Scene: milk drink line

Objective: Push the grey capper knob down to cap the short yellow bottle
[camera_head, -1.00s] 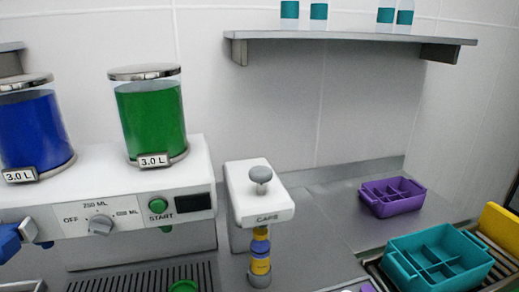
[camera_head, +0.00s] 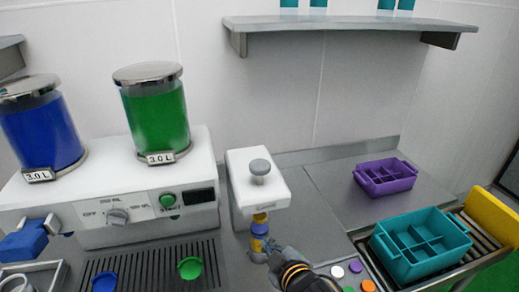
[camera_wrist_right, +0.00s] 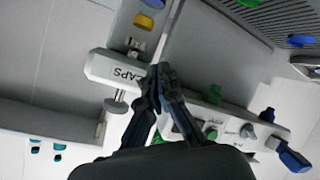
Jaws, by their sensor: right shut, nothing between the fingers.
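The white capper (camera_head: 272,197), marked CAPS, stands right of the dispenser, with its grey knob (camera_head: 260,168) raised on top. The knob shows as a disc on a stem in the right wrist view (camera_wrist_right: 117,106). The short bottle (camera_head: 260,229), with yellow and blue parts, stands upright under the capper head. Its lower part is partly hidden by my right gripper (camera_head: 273,252). Yellow shows below the capper in the right wrist view (camera_wrist_right: 143,21). My right gripper is shut and empty, low in front of the bottle and below the knob; I cannot tell whether it touches the bottle. My left gripper is out of view.
The dispenser (camera_head: 95,235) with blue (camera_head: 40,132) and green (camera_head: 158,115) tanks stands left. A purple crate (camera_head: 385,178) and teal crate (camera_head: 420,250) are right. Several coloured caps (camera_head: 355,267) lie in front.

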